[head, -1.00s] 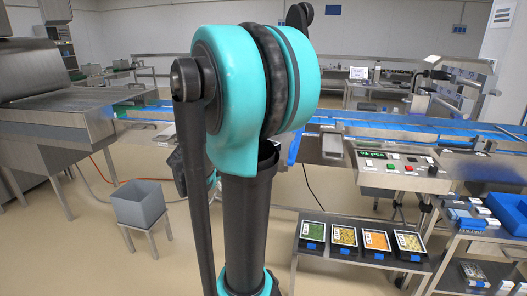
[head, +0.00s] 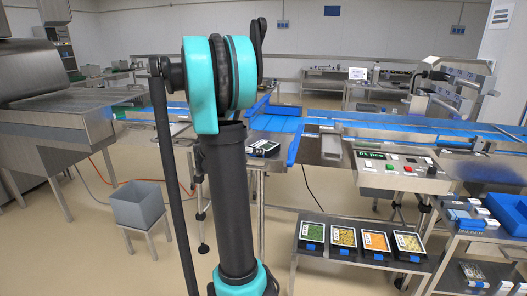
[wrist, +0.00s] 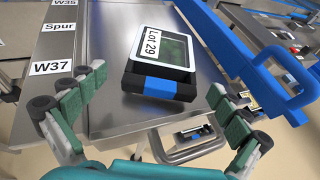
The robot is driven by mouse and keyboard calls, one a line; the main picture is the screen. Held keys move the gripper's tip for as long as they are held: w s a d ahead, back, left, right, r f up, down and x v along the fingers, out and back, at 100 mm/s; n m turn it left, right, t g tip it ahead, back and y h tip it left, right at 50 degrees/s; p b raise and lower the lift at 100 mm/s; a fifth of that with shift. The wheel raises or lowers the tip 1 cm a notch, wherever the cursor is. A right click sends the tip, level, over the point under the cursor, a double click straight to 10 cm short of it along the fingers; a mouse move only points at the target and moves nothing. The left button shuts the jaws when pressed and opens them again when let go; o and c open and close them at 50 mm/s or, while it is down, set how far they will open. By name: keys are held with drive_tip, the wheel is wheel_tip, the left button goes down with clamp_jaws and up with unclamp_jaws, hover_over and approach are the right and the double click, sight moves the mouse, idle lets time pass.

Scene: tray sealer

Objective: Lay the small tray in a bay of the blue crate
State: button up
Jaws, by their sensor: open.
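A small black tray (wrist: 163,62) with a "Lot 29" label, dark green contents under its film and a blue front tab lies flat on a steel table (wrist: 110,50). It also shows in the head view (head: 263,147), just right of my arm. My gripper (wrist: 158,88) is open and empty, its fingers on either side of the tray's near end and apart from it. My gripper is hidden in the head view. A blue crate (head: 276,125) stands just behind the tray. Its wall with a handle slot (wrist: 248,58) is at right in the wrist view.
Labels "Spur" and "W37" (wrist: 50,67) mark the table's left side. A control box (head: 400,172) and a blue conveyor (head: 400,131) are at right. Several filled trays (head: 344,238) lie on a low stand.

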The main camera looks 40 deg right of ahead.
sight(260, 147)
drive_tip(key=shift+s+f+x, duration=0.1)
drive_tip(key=shift+x, duration=1.75)
drive_tip(key=shift+s+f+x, duration=0.1)
drive_tip(key=shift+f+x, duration=0.05)
drive_tip(key=shift+x, duration=1.7)
drive_tip(key=c, duration=1.2)
drive_tip(key=shift+r, duration=0.2)
wheel_tip(260, 147, up, 20)
drive_tip(key=shift+a+f, duration=0.1)
drive_tip(key=shift+f, duration=0.05)
